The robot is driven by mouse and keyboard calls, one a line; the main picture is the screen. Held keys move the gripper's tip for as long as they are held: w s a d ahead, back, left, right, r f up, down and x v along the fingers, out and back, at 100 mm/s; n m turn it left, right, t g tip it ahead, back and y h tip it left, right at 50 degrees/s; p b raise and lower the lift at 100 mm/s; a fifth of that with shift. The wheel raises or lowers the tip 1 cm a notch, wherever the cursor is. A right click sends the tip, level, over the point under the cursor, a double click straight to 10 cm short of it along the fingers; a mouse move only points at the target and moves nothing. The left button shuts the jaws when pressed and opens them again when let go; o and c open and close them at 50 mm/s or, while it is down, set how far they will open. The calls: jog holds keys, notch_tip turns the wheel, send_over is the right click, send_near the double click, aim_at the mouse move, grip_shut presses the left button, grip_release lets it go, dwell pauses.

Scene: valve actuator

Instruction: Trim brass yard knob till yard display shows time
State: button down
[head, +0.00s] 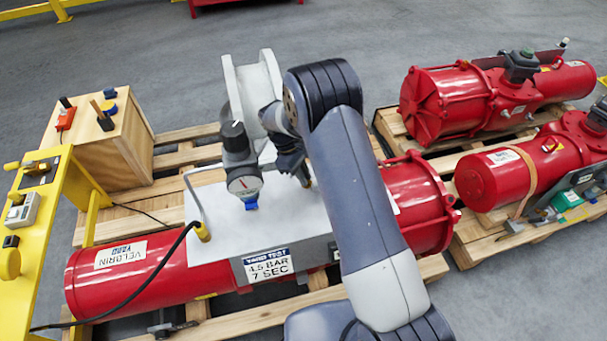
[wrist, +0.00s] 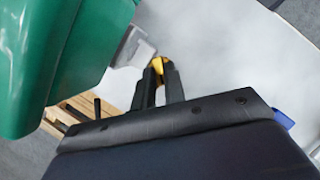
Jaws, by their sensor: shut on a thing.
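My gripper (head: 300,172) is low over the grey-white panel (head: 225,215) on the red actuator, beside my own forearm. In the wrist view its two dark fingers (wrist: 158,80) are shut on a small brass-yellow knob (wrist: 157,65). The knob is mostly hidden by the fingers in the head view. A sign (head: 267,265) on the panel's front reads "YARD TEST 4.5 BAR 7 SEC". A round gauge (head: 245,185) with a black-topped regulator stands left of my gripper. I cannot make out a display reading a time.
A yellow stand (head: 75,190) with switches and a pale box is at the left. A wooden box (head: 105,150) stands behind it. More red actuators (head: 440,100) lie on pallets at right. A large green surface (wrist: 60,60) fills the wrist view's upper left.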

jog(key=n+t+b, duration=0.1)
jog(key=n, duration=0.2)
jog(key=shift+s, duration=0.15)
jog(key=n, duration=0.1)
jog(key=n+t+b, duration=0.1)
jog(key=n, duration=0.1)
jog(key=shift+s+a+n+t+h, duration=0.1)
jog(key=shift+s+n+t+h, duration=0.05)
jog(key=shift+n+t+h, duration=0.15)
jog(key=n+t, duration=0.1)
jog(key=n, duration=0.2)
jog(key=shift+s, duration=0.15)
jog(key=shift+r+n+t+y, duration=0.1)
jog(key=shift+n+t+y, duration=0.45)
jog(key=shift+n, duration=1.15)
jog(key=shift+t, duration=0.25)
jog(key=c, duration=1.5)
grip_release()
jog(key=shift+s, duration=0.1)
jog(key=shift+o, duration=0.2)
